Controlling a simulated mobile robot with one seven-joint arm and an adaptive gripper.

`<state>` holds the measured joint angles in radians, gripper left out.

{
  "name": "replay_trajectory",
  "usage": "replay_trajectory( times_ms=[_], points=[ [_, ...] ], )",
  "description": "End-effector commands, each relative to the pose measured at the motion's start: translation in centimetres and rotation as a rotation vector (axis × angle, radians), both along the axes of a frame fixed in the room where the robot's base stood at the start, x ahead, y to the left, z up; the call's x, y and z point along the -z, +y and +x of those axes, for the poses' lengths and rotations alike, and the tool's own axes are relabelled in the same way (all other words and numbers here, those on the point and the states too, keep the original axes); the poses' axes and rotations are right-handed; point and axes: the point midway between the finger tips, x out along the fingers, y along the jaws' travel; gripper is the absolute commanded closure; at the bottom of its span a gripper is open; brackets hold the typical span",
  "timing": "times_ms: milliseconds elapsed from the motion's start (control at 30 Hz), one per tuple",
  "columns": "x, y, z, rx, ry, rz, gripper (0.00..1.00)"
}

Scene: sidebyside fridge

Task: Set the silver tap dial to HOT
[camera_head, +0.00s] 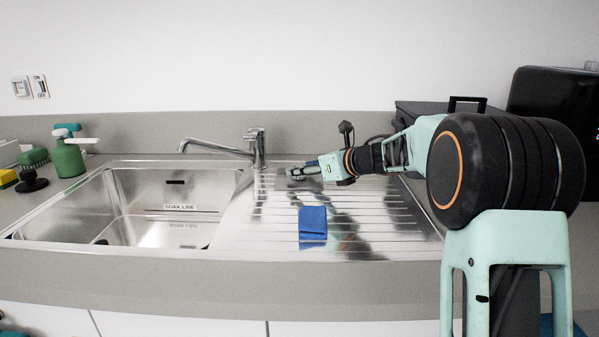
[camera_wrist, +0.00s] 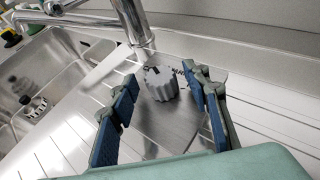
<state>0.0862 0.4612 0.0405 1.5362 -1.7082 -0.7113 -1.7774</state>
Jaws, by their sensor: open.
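My gripper (camera_wrist: 158,100) is open, with one blue-padded finger on each side of the knob and gaps between. In the head view my gripper (camera_head: 300,171) is low over the drainboard, right of the silver tap (camera_head: 256,150). The knob is hard to make out there, close to the fingertips.
The sink basin (camera_head: 150,205) lies left of the tap. A blue cloth or sponge (camera_head: 313,223) lies on the ridged drainboard (camera_head: 390,222). A green spray bottle (camera_head: 68,155) and brush (camera_head: 32,170) stand at far left. A dark box (camera_head: 440,112) stands behind my arm.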

Motion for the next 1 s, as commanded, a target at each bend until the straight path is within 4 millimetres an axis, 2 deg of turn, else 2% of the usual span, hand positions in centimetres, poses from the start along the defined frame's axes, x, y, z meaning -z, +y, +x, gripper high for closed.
replay_trajectory(
  times_ms=[200,500,900,1000],
  points=[
    [0.8,1.2,1.3,-0.001,0.001,0.001,0.56],
    [0.8,1.3,1.4,0.000,0.001,0.001,0.56],
    [0.8,1.3,1.4,0.000,0.001,0.001,0.99],
    [0.8,1.3,1.4,0.003,0.001,0.001,0.99]
  ],
)
